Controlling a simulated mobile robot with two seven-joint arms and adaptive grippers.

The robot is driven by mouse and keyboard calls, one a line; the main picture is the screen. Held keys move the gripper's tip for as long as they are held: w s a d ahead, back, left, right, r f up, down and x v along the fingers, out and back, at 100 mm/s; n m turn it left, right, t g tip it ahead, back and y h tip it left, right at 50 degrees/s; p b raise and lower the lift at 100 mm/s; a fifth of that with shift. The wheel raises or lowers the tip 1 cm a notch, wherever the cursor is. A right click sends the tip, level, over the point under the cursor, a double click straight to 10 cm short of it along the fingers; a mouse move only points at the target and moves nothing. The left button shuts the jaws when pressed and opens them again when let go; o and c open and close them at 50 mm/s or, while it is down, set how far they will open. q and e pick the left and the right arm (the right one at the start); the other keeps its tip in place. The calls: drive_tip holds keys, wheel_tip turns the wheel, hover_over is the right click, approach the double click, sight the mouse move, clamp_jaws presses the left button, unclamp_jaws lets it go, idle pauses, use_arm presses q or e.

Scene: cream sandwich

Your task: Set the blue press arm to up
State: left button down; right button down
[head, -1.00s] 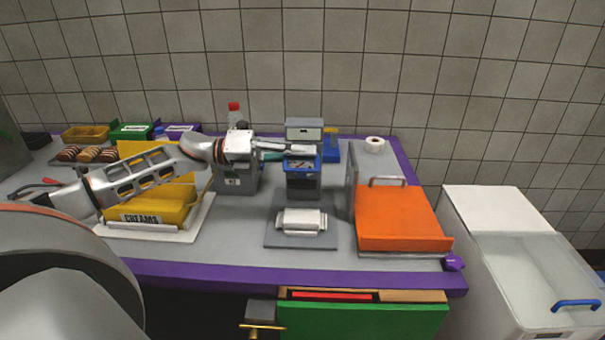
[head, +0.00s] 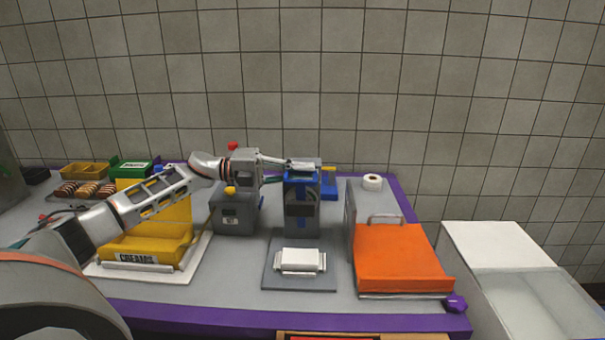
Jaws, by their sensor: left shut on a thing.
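The blue press arm (head: 290,188) is at the upper front of a dark grey press (head: 293,211) in the middle of the counter. My left gripper (head: 303,166) reaches in from the left and is shut on the blue press arm. The fingers hide the exact contact. My right gripper is not in view.
A white piece (head: 300,261) lies on a grey plate (head: 299,283) in front of the press. A yellow creams bin (head: 150,240) stands left; an orange-lidded box (head: 400,262) stands right. A grey box with a yellow knob (head: 230,190) is left of the press.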

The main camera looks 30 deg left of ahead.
use_arm(q)
drive_tip(key=shift+r, duration=0.1)
drive_tip(key=c, duration=2.1)
unclamp_jaws()
drive_tip(key=shift+d, duration=0.1)
drive_tip(key=shift+c, duration=0.2)
drive_tip(key=shift+s+a, duration=0.2)
drive_tip(key=shift+a, duration=0.2)
drive_tip(key=v, duration=1.1)
drive_tip(key=shift+a, duration=0.1)
